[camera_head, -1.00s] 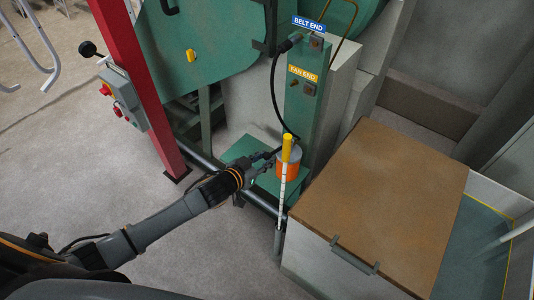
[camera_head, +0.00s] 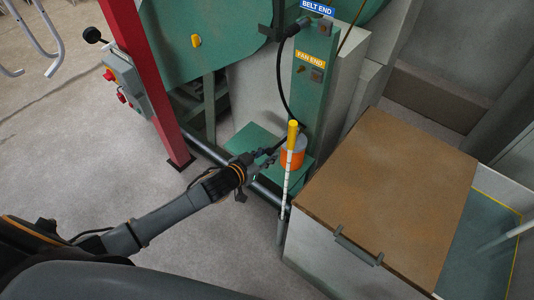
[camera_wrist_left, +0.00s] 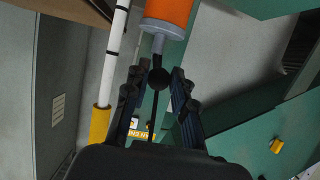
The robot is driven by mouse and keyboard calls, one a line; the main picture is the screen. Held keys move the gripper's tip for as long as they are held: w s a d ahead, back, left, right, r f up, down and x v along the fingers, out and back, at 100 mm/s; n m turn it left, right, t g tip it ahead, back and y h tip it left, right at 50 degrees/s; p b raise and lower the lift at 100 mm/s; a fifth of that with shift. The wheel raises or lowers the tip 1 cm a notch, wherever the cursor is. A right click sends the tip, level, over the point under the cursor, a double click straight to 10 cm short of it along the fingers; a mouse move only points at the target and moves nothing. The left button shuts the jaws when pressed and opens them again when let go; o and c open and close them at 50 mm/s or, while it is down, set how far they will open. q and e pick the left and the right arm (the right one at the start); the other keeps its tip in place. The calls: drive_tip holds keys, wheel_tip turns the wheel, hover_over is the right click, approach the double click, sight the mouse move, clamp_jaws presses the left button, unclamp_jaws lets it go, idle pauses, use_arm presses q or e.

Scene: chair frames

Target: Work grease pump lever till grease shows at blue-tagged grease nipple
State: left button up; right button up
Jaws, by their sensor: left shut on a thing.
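The grease pump (camera_head: 293,156) is an orange cylinder with pale ends on a green base; in the wrist view its orange body (camera_wrist_left: 168,12) is at the top. A grey rod runs from it to a black ball knob (camera_wrist_left: 159,78), seemingly the lever's end. My left gripper (camera_head: 272,163) is beside the pump, shut on this knob, its fingers (camera_wrist_left: 157,84) either side. The blue BELT END tag (camera_head: 317,7) tops the green post; a black hose (camera_head: 280,85) runs from near it down towards the pump. Grease cannot be made out at the nipple. My right gripper is not in view.
A banded white rod with a yellow top (camera_head: 292,135) stands close in front of the pump. The yellow FAN END tag (camera_head: 310,58) is lower on the post. A brown-topped box (camera_head: 390,190) stands right; a red post (camera_head: 145,70) left.

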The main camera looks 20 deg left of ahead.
use_arm(q)
drive_tip(key=r+p, duration=0.1)
drive_tip(key=w+r+p, duration=0.1)
drive_tip(key=r+p, duration=0.2)
drive_tip(key=r, duration=0.1)
drive_tip(key=shift+w+d+r, duration=0.2)
drive_tip(key=shift+w+d, duration=0.05)
drive_tip(key=shift+w, duration=0.05)
drive_tip(key=shift+w+d+r+p, duration=0.1)
drive_tip(key=shift+w+r+p, duration=0.2)
drive_tip(key=shift+p, duration=0.2)
drive_tip(key=shift+w+d+r+p, duration=0.2)
drive_tip(key=shift+w+r+p, duration=0.4)
drive_tip(key=shift+r, duration=0.25)
drive_tip(key=shift+s+f, duration=0.1)
drive_tip(key=o, duration=0.9)
drive_tip(key=shift+o, duration=0.5)
drive_tip(key=shift+s+f, duration=0.1)
